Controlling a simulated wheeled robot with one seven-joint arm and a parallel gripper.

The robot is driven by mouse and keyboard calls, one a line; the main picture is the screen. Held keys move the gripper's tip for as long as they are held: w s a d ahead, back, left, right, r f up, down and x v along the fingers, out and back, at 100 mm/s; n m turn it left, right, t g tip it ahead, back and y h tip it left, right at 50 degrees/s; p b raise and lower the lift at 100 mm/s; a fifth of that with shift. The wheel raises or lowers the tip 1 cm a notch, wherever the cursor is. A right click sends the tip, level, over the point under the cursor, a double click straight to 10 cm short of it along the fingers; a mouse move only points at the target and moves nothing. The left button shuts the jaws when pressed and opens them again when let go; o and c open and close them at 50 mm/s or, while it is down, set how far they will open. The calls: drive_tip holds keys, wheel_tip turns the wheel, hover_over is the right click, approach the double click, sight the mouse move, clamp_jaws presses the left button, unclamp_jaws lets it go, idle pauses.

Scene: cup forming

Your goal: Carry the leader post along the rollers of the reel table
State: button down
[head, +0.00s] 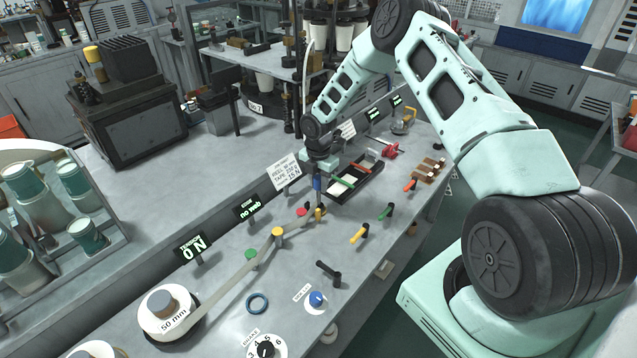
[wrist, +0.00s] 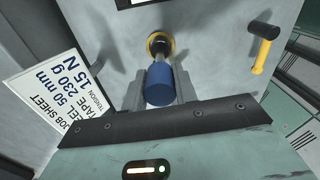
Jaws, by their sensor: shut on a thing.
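My gripper (head: 318,172) points down over the middle of the reel table (head: 225,225). It is shut on the blue leader post (wrist: 160,86), which sits between the two grey fingers in the wrist view. A dark stem and a yellow round piece (wrist: 160,44) show just beyond the post. In the head view, pale tape (head: 215,292) runs from the 50 mm reel (head: 168,311) past the green roller (head: 251,254) and yellow roller (head: 277,232) towards the post. A red roller (head: 302,212) stands near the gripper. The tape's end is too small to tell.
A job sheet (head: 285,175) stands close left of the gripper. A black tray (head: 356,178) lies just right. Displays read tension 0 N (head: 193,247) and edge "no web" (head: 248,207).

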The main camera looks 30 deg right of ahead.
drive_tip(key=shift+f+b, duration=0.75)
drive_tip(key=shift+f, duration=0.15)
idle(1.0)
drive_tip(key=c, duration=0.5)
unclamp_jaws()
drive_tip(key=shift+r+p, duration=2.5)
drive_tip(key=shift+r, duration=1.55)
